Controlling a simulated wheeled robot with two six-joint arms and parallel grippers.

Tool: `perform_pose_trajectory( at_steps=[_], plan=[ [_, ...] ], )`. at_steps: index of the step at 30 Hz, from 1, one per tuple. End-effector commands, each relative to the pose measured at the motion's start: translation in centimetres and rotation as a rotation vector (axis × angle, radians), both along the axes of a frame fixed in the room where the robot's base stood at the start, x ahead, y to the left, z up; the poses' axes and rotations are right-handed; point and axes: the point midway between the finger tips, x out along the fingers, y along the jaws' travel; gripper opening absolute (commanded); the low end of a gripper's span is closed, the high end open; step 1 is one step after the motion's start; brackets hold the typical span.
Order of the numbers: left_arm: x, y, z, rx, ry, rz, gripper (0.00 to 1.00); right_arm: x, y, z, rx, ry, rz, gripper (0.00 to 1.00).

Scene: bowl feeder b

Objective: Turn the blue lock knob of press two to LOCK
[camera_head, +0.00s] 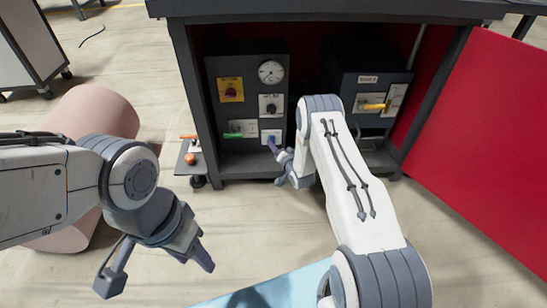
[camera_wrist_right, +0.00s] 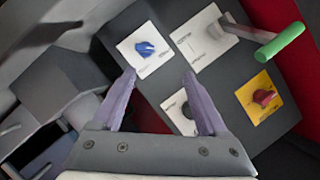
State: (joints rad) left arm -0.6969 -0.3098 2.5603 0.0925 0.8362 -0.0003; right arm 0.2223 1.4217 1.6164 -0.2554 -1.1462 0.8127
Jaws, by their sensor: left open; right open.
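The blue lock knob (camera_head: 271,140) sits on a white plate low on the dark grey control panel (camera_head: 247,68) inside the cabinet. In the right wrist view the blue knob (camera_wrist_right: 146,49) is in clear sight, just beyond the fingertips and nearer the left finger. The lettering on its plate is too small to read. My right gripper (camera_head: 280,160) is open and empty, just in front of the knob; its open fingers also show in the wrist view (camera_wrist_right: 158,76). They look apart from the knob. My left gripper (camera_head: 192,252) is open and empty over the floor at the lower left.
A green-handled lever (camera_head: 234,136) is left of the knob, with a black knob (camera_head: 271,106) above and a red knob on a yellow plate (camera_head: 230,89). A second unit with a yellow handle (camera_head: 374,107) stands right. A red door (camera_head: 485,130) bounds the right side.

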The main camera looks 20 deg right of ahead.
Motion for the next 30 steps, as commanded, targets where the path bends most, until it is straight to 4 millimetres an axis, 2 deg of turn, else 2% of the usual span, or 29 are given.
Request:
perform_pose_trajectory(
  at_steps=[1, 4, 8, 21, 25, 30],
  plan=[
    [0.0, 0.0, -1.4, -0.001, -0.001, 0.000, 0.50, -0.3, -0.7, -2.1, 0.016, -0.018, -0.014, 0.76],
    [0.0, 0.0, -1.9, -0.001, -0.001, 0.000, 0.50, -0.7, -1.4, -3.1, 0.034, -0.043, -0.028, 0.76],
    [0.0, 0.0, -2.6, -0.001, -0.001, 0.000, 0.50, 0.0, -1.6, -3.6, 0.040, -0.056, -0.031, 0.76],
    [0.0, 0.0, -7.8, -0.001, -0.001, 0.000, 0.50, 7.4, -1.4, -5.9, 0.039, -0.054, -0.028, 0.76],
    [0.0, 0.0, -8.5, -0.001, -0.001, 0.000, 0.50, 8.7, -1.4, -6.0, 0.038, -0.052, -0.028, 0.76],
    [0.0, 0.0, -8.7, 0.000, 0.000, 0.000, 0.50, 9.3, -1.4, -6.0, 0.039, -0.051, -0.030, 0.76]
  ],
)
